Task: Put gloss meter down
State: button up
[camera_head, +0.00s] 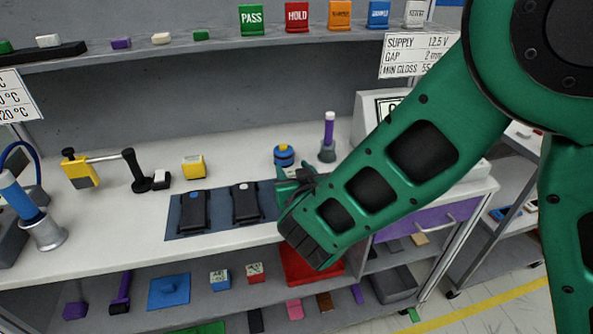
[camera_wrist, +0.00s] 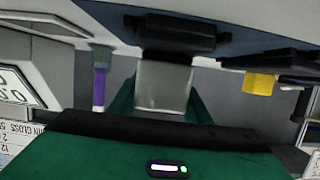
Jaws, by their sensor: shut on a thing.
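My gripper (camera_head: 298,180) is over the worktop, just right of the blue mat (camera_head: 222,227). In the wrist view its green fingers (camera_wrist: 163,95) are shut on a pale grey block, which I take to be the gloss meter (camera_wrist: 163,86). In the head view the held thing is mostly hidden by the gripper and arm. I cannot tell whether it touches the worktop. Two black modules lie on the mat, a left one (camera_head: 194,212) and a right one (camera_head: 246,204). The right module (camera_wrist: 178,35) is close to the held block in the wrist view.
A blue and yellow round piece (camera_head: 284,155) stands just behind my gripper. A purple-handled tool (camera_head: 329,132) stands upright behind it. A yellow block (camera_head: 194,167) and a yellow-black gauge (camera_head: 82,171) stand at left. The worktop's front strip (camera_head: 130,254) is clear.

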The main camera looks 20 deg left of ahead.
jog(key=o, duration=1.2)
jog(key=shift+f, duration=0.1)
jog(key=v, duration=1.2)
jog(key=shift+r, duration=0.2)
